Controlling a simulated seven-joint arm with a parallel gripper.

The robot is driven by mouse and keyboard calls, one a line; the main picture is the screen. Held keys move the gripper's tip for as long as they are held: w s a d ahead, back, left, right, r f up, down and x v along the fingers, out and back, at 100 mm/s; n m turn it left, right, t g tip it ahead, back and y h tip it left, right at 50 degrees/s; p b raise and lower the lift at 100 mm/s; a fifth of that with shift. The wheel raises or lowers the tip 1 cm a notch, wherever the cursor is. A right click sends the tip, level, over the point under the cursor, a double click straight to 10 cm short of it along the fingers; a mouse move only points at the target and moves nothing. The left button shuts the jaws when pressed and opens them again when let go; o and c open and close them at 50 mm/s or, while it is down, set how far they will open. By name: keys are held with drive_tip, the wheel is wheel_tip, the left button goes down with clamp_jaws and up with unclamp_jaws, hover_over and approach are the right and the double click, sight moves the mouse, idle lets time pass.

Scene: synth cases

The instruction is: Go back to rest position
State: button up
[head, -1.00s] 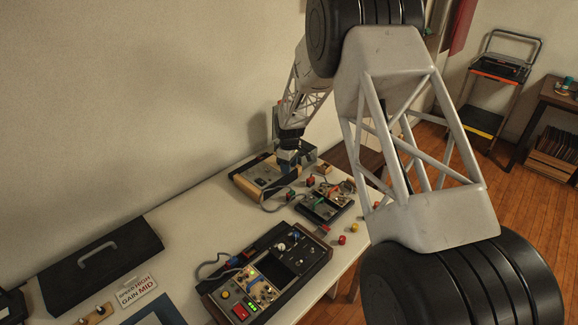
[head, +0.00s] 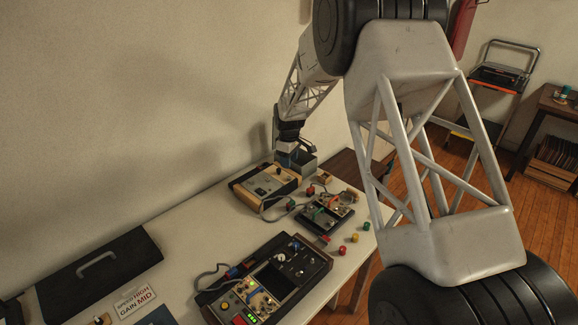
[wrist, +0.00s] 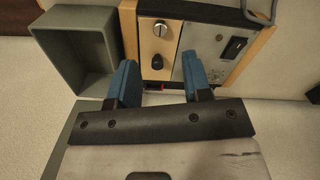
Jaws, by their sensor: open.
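My gripper (head: 291,157) is at the far end of the table, above the back edge of a wood-sided control box (head: 262,186) and beside a grey open bin (head: 306,162). In the wrist view my gripper (wrist: 162,75) has its two blue fingers spread apart with nothing between them. The control box (wrist: 207,70) lies beyond the fingers, with a knob and a switch on its face. The grey bin (wrist: 43,42) looks empty and stands to the left of the fingers.
A larger console (head: 290,290) with lit buttons is nearer. A black case (head: 95,270) and a sign (head: 134,297) lie at left. The wall runs close behind the table.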

drive_tip(key=shift+r, duration=0.2)
drive_tip(key=shift+s+d+r, duration=0.2)
drive_tip(key=shift+s+r, duration=0.05)
drive_tip(key=shift+r, duration=0.1)
drive_tip(key=s+d+r+m+t, duration=0.1)
drive_tip(key=s+d+r+m, duration=0.2)
drive_tip(key=s+d+r, duration=0.6)
drive_tip(key=s+d+r+m, duration=0.2)
drive_tip(key=s+r+m, duration=0.1)
drive_tip(key=s+r, duration=1.1)
drive_tip(key=s+d+m, duration=0.3)
drive_tip(key=s, duration=1.3)
drive_tip(key=s+d+m+t, duration=0.1)
drive_tip(key=s+d+m, duration=0.2)
drive_tip(key=s, duration=1.4)
drive_tip(key=shift+s+d+r+t, duration=0.25)
drive_tip(key=shift+t, duration=0.05)
